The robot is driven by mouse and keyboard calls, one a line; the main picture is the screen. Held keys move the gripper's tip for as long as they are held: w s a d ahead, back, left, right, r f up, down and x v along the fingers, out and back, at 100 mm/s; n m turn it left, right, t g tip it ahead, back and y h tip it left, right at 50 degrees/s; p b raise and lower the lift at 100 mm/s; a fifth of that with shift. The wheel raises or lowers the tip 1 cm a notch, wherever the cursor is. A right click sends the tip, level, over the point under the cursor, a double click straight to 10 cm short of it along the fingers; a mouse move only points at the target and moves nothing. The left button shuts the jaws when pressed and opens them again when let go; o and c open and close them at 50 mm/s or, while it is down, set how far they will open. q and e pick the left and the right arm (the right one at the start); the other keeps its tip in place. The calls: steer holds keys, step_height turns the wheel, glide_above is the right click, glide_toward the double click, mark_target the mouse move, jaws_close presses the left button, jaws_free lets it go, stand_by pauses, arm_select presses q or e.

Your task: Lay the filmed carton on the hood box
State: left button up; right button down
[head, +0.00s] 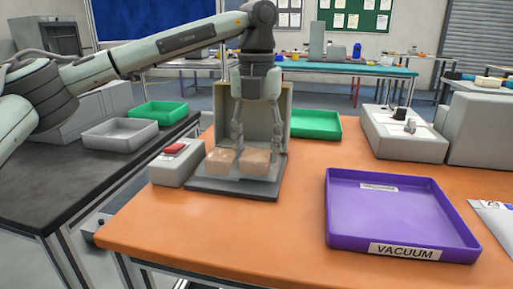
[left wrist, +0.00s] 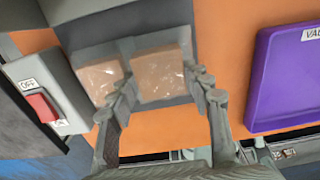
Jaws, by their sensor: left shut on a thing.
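Two tan cartons with shiny clear film sit side by side over a dark base plate (head: 235,190) with a raised, beige-lined hood (head: 225,105) behind it. My left gripper (head: 257,153) points down at the right carton (head: 255,163), with a finger on each side of it, shut on it. The other carton (head: 220,161) is just to its left. In the left wrist view the held carton (left wrist: 158,76) is between the fingers and the other carton (left wrist: 99,82) lies beside it. I cannot tell whether the held carton touches the plate. My right gripper is not in view.
A grey switch box (head: 172,168) with a red switch, marked OFF, stands left of the plate. A purple tray (head: 395,215) labelled VACUUM is at the right. A green tray (head: 315,124) and a grey device (head: 400,138) are farther back. Orange tabletop is clear in front.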

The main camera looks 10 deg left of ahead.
arm_select(q)
steer(key=shift+f, duration=0.3)
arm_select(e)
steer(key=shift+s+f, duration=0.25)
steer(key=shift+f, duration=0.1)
arm_select(q)
steer(key=shift+f, duration=0.1)
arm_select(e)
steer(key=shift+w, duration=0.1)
arm_select(q)
steer(key=o, duration=1.2)
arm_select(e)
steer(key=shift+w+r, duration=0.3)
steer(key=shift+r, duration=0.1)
